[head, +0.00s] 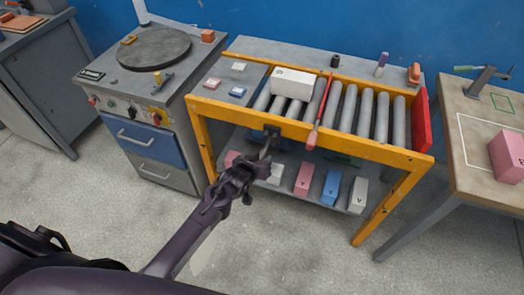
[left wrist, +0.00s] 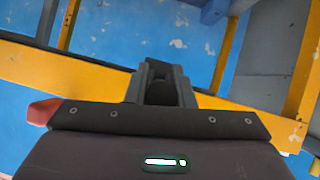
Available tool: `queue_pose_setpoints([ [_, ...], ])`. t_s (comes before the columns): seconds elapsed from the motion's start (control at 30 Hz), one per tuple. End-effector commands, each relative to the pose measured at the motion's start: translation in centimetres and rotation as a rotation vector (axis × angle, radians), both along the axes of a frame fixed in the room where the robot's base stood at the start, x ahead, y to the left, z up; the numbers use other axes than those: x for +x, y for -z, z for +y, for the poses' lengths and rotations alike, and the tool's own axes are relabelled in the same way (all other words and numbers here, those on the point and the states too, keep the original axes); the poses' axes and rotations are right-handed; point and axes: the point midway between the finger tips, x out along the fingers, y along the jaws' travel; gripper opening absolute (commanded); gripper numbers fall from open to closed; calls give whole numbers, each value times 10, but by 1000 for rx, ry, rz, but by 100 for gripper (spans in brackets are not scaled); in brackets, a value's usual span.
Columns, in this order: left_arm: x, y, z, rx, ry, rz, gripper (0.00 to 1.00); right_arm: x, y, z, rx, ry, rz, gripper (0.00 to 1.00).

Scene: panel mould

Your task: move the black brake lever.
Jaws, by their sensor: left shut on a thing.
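The black brake lever (head: 271,131) is a small dark piece at the front yellow rail of the roller table, left of the red lever. My left gripper (head: 266,146) reaches up to it from below and is shut on it. The fingers hide much of the lever. In the left wrist view the dark fingers (left wrist: 161,86) are close together in front of the yellow rail, with a dark piece between them that is hard to tell apart from them. My right gripper is not in view.
A red lever (head: 320,108) lies across the rollers (head: 348,108) and sticks out over the front rail (head: 345,145). A white box (head: 294,83) sits on the rollers. Several coloured blocks stand on the lower shelf. A drawer cabinet (head: 150,140) is left, a wooden table (head: 470,125) right.

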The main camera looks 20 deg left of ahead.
Motion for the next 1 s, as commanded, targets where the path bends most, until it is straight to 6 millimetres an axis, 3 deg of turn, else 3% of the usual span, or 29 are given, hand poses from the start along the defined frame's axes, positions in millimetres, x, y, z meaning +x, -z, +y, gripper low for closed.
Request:
queue_pose_setpoints([
  [0.03,0,-17,0,1,-1,38,0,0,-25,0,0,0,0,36],
  [0.1,1,-23,0,2,-1,93,0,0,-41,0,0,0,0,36],
  [0.4,4,-39,-1,10,-1,328,0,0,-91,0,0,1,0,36],
  [0.7,8,-47,-1,16,0,478,0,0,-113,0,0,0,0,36],
  [1.0,10,-48,0,17,0,526,0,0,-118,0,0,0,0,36],
])
